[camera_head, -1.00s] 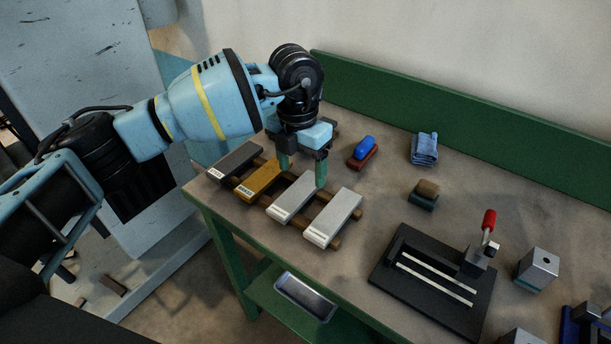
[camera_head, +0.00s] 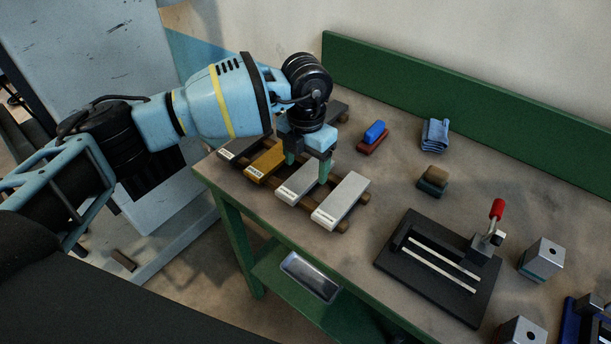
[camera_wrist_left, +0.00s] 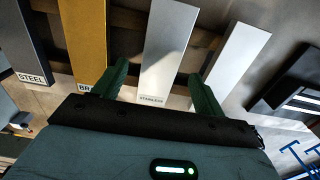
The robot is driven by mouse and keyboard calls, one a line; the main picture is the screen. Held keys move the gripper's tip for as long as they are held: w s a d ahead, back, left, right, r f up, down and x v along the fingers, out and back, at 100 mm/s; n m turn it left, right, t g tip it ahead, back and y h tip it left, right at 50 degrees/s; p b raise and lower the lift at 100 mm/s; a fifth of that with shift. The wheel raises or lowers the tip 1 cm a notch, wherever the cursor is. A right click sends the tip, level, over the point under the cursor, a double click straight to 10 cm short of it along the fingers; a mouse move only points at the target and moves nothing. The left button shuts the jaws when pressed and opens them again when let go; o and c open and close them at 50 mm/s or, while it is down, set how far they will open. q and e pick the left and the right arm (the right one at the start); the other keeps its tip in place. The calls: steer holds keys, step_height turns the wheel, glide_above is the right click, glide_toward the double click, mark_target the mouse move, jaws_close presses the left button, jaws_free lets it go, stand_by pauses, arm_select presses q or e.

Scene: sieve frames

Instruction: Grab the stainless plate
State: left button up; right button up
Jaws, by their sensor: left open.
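The stainless plate (camera_head: 297,184) is a light grey bar, third from the left on a wooden rack on the bench. In the left wrist view the plate (camera_wrist_left: 166,45) has a label reading STAINLESS at its near end. My left gripper (camera_head: 307,167) is open, with its green fingers pointing down on either side of this plate. In the left wrist view the gripper (camera_wrist_left: 161,88) also has one finger left and one right of the plate, with nothing held. Whether the fingers touch it is unclear. My right gripper is out of view.
A brass-coloured plate (camera_head: 267,160) and a dark steel plate (camera_head: 244,143) lie left; a pale plate (camera_head: 342,200) lies close on the right. A black clamp fixture (camera_head: 437,265), a blue cloth (camera_head: 435,134) and small blocks stand further right.

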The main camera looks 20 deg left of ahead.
arm_select(q)
steer(key=shift+f, duration=1.05)
jaws_close()
steer(key=shift+w+r, duration=0.1)
